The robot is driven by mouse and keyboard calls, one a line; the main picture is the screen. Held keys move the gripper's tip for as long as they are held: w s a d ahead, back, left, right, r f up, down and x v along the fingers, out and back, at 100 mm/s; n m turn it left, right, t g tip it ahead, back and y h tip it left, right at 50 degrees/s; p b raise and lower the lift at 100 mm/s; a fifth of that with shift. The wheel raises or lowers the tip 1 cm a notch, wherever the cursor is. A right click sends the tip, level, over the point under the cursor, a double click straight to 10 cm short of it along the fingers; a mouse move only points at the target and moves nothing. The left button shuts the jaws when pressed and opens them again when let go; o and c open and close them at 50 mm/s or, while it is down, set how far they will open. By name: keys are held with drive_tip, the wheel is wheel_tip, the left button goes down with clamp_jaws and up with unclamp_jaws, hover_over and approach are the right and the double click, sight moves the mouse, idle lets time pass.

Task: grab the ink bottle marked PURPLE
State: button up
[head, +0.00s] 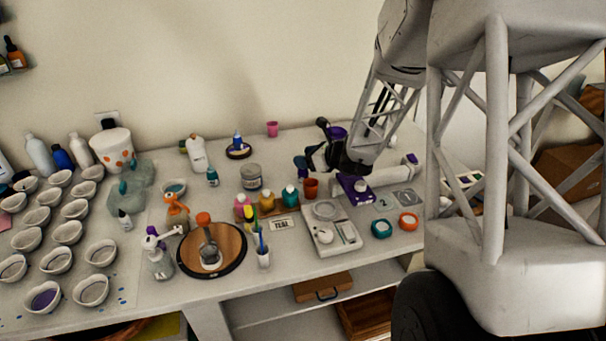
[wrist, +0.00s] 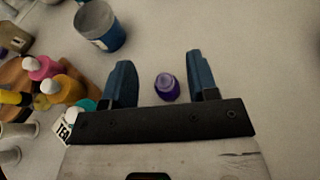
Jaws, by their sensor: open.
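In the wrist view a small purple bottle (wrist: 166,87) with a pale purple cap stands on the table between the two blue fingers of my gripper (wrist: 160,65). The fingers are apart, with a gap on both sides of the bottle, and nothing is held. No PURPLE marking on it is readable.
Pink, yellow and teal bottles (head: 266,202) stand on a wooden holder left of my gripper, with a TEAL card (head: 281,224) in front.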

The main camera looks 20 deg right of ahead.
drive_tip(key=shift+w+a+f, duration=0.3)
drive_tip(key=shift+f, duration=0.25)
drive_tip(key=shift+w+a+f, duration=0.25)
drive_tip(key=shift+f, duration=0.25)
drive_tip(key=shift+w+a+f, duration=0.25)
drive_tip(key=shift+w+a, duration=0.15)
drive_tip(key=shift+w, duration=0.1)
clamp_jaws()
drive_tip(key=shift+r, duration=0.1)
wheel_tip(320, 180, up, 10)
idle(0.4)
idle(0.4)
